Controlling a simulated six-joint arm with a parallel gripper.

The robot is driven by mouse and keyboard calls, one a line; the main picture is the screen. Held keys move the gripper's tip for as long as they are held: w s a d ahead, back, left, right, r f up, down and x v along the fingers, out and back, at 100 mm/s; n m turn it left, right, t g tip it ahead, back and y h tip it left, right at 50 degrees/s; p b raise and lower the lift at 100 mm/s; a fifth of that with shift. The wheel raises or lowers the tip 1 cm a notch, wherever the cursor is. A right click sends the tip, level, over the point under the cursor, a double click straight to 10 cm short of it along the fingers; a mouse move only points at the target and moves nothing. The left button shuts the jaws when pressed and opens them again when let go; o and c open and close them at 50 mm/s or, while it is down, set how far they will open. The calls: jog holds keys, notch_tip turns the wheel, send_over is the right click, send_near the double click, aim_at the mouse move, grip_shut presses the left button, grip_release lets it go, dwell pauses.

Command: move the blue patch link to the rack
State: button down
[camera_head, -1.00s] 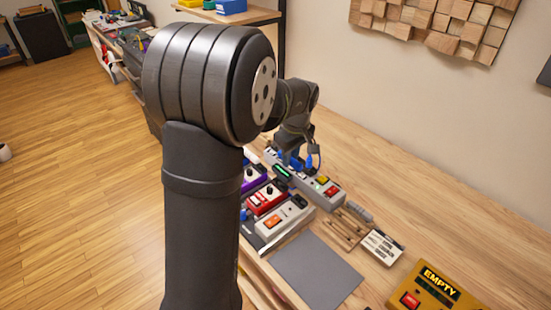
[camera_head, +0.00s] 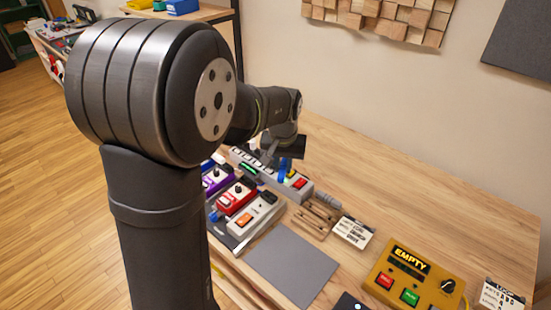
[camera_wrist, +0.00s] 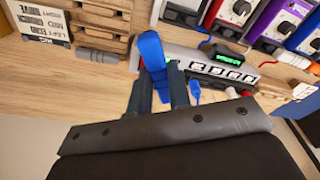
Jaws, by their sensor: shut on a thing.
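The blue patch link (camera_wrist: 152,55) is a bright blue strap-like piece between my gripper's fingers (camera_wrist: 157,82) in the wrist view. My gripper is shut on it and holds it in front of the grey power strip. In the head view my gripper (camera_head: 286,158) is over the strip's right part, partly hidden by my own arm, and the blue link (camera_head: 284,170) shows below it. A small wooden slotted rack (camera_head: 316,217) lies on the bench just right of the strip; it also shows in the wrist view (camera_wrist: 100,14), upper left.
The grey power strip (camera_head: 300,190) has a red switch and a green-lit unit. Several pedals, including a red one (camera_head: 236,196), stand in front. A grey cylindrical plug (camera_head: 327,200), a lettered card (camera_head: 353,231) and a yellow EMPTY box (camera_head: 415,282) lie right. The bench behind is clear.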

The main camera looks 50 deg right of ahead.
jog(key=s+f+m, duration=0.1)
jog(key=s+m, duration=0.2)
jog(key=m, duration=0.3)
jog(key=m+g+y, duration=0.1)
jog(key=m+g, duration=0.1)
jog(key=m, duration=1.6)
send_over(312, 221)
jog(key=shift+w+f, duration=0.15)
jog(key=shift+f, duration=2.4)
jog(key=shift+w+f, duration=0.15)
jog(key=shift+f, duration=2.4)
jog(key=shift+f, duration=1)
jog(key=c, duration=0.9)
grip_release()
jog(key=shift+o, duration=0.2)
notch_tip(312, 221, up, 7)
